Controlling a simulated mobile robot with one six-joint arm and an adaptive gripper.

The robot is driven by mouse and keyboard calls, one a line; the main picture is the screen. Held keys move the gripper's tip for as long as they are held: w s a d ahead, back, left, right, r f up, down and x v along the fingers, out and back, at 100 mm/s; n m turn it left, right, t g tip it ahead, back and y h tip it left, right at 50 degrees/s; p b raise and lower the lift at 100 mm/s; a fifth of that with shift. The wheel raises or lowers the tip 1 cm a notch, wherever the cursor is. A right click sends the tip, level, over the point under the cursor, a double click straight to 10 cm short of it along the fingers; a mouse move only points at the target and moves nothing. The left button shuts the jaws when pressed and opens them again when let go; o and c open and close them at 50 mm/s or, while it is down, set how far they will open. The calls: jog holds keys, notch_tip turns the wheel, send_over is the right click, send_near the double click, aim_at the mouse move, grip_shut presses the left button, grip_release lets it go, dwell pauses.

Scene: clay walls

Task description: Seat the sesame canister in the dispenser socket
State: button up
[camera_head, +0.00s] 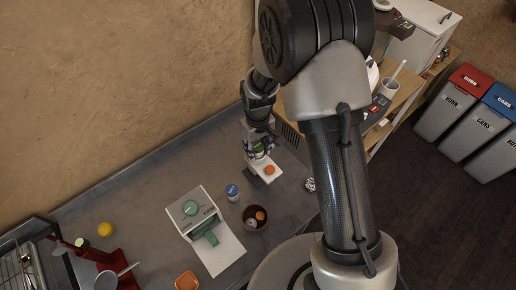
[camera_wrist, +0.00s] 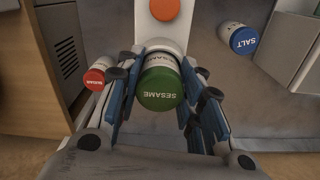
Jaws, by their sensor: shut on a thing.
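The sesame canister (camera_wrist: 160,84), with a green lid lettered SESAME and a pale body, is between the fingers of my gripper (camera_wrist: 158,100) in the wrist view. The gripper is shut on it. A white dispenser (camera_wrist: 176,40) with an orange round button lies just beyond the canister; in the head view its white front (camera_head: 262,163) shows below my gripper (camera_head: 256,150). The canister hides the dispenser's socket, so I cannot tell whether its bottom is inside it or above it.
A blue-lidded salt canister (camera_wrist: 238,38) stands right of the dispenser. A red-lidded canister (camera_wrist: 97,77) is close to my left finger. The wall is behind.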

aim_at(258, 145)
jog(key=shift+s+f, duration=0.35)
jog(key=shift+f, duration=0.2)
jog(key=o, duration=1.1)
jog(key=shift+w+f, duration=0.2)
jog(key=shift+r, duration=0.15)
notch_tip(258, 145, up, 14)
jog(key=p, duration=0.3)
jog(key=shift+w+f, duration=0.15)
jog(key=shift+f, duration=0.05)
